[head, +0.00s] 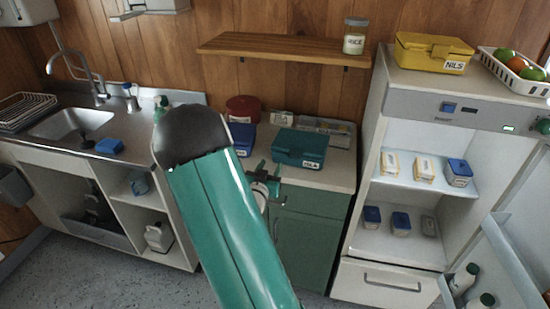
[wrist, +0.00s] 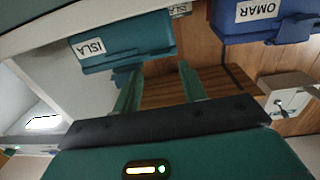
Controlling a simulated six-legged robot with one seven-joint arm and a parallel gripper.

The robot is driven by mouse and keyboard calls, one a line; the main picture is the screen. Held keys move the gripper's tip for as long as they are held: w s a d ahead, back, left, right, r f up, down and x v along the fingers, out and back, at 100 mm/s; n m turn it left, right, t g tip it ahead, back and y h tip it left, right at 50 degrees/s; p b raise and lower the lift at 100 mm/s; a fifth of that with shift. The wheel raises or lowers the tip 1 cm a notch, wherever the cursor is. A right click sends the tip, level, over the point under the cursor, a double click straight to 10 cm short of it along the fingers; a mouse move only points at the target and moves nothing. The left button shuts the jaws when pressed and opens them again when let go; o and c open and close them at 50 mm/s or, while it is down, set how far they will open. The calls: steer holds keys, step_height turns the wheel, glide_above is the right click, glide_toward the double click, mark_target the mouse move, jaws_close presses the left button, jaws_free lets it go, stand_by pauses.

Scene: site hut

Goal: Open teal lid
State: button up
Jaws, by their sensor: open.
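The teal box (head: 290,157) labelled ISLA sits on the counter, and its teal lid (head: 303,138) looks shut. In the wrist view the teal box (wrist: 125,45) appears upside down at the upper left. My gripper (wrist: 160,88) is open, with its two fingers apart and nothing between them. The left finger overlaps the box's edge in that picture; I cannot tell whether it touches. In the head view my gripper (head: 265,180) is partly hidden behind my arm, at the counter's front edge, left of and nearer than the box.
A blue box (head: 240,140), labelled OMAR in the wrist view (wrist: 262,18), stands left of the teal box. A dark red round container (head: 243,108) and a small labelled container (head: 282,117) are behind. The wooden shelf (head: 285,47) is above. The fridge (head: 365,160) stands open at right.

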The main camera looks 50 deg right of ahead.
mark_target(277, 153)
steer(key=x, duration=0.5)
steer(key=shift+w+d, duration=0.1)
steer(key=shift+d, duration=0.25)
jaws_close()
